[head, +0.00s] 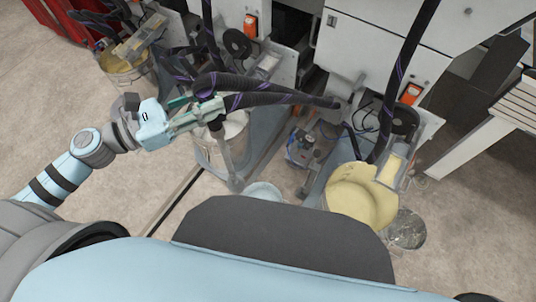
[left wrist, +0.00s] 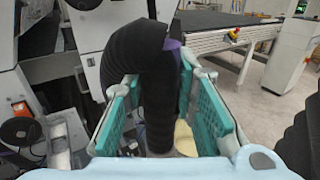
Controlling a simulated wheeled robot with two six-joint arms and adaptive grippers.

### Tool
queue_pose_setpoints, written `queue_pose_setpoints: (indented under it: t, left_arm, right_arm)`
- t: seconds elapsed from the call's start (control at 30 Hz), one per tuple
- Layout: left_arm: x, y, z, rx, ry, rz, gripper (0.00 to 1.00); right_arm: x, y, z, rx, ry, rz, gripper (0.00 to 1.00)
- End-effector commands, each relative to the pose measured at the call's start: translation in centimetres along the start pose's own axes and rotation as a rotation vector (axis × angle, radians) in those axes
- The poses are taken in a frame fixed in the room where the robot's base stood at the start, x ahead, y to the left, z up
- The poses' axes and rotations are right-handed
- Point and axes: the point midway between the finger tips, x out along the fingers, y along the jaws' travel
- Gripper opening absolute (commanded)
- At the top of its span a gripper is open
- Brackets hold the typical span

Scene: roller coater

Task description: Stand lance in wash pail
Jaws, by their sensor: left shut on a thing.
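My left gripper (head: 214,108) is shut on the lance (head: 222,150), at its upper end where the black ribbed hose joins. The lance's grey shaft hangs down, slightly tilted, to a wider foot. In the left wrist view, the black hose (left wrist: 150,90) fills the space between my left gripper's green finger pads and bends over at the top. The lance's shaft is hidden there. A pale pail (head: 263,188), perhaps the wash pail, stands to the right of the lance foot, its near part hidden by my body. I cannot tell how high the foot is above the floor. My right gripper is not in view.
A white bucket (head: 235,124) stands behind the lance. A pail with pale yellow contents (head: 362,200) stands at the right, and another yellow-stained bucket (head: 124,76) at the far left. Black hoses run to the machine (head: 375,48) at the back. Open floor (head: 480,225) lies at the right.

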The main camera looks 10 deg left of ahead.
Motion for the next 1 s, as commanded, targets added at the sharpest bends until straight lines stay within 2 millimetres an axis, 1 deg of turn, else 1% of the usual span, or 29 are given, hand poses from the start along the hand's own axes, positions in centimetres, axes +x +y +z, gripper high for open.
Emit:
queue_pose_setpoints:
  t: [0.03,0.17,0.27,0.3,0.37,0.4,0.47,0.5,0.67,0.7,0.8,0.9,1.0]
  left_arm:
    - [0.0,0.6,-1.4,-0.002,-0.003,0.019,0.0]
    - [0.1,2.5,-4.9,-0.002,-0.003,0.086,0.0]
    - [0.3,4.0,-8.3,-0.004,-0.004,0.142,0.0]
    - [0.4,4.6,-9.8,-0.005,-0.003,0.165,0.0]
    - [0.6,5.3,-12.1,-0.007,-0.003,0.198,0.0]
    - [0.8,5.7,-13.7,-0.006,-0.002,0.218,0.0]
    - [1.2,6.1,-15.9,-0.006,-0.002,0.245,0.0]
    - [1.5,6.4,-17.5,-0.008,-0.003,0.262,0.0]
    - [3.3,6.5,-23.6,-0.008,0.0,0.312,0.0]
    - [3.9,6.3,-25.1,-0.008,-0.001,0.32,0.0]
    - [5.5,5.6,-28.6,-0.008,-0.001,0.334,0.0]
    - [7.3,4.6,-31.7,-0.008,0.0,0.337,0.0]
    - [8.9,3.6,-33.8,-0.006,0.001,0.333,0.0]
  right_arm:
    - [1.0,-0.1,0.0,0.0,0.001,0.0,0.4]
    - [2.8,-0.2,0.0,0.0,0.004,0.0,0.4]
    - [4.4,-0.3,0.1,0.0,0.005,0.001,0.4]
    - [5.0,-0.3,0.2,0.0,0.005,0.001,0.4]
    - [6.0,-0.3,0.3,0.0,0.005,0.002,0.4]
    - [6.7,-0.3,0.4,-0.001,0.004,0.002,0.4]
    - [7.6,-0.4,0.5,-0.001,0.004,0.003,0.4]
    - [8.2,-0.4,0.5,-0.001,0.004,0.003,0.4]
    - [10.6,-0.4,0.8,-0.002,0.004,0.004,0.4]
    - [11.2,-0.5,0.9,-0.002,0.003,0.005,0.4]
    - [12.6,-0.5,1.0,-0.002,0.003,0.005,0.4]
    - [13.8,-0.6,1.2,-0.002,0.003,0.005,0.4]
    - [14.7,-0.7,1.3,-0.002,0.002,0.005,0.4]
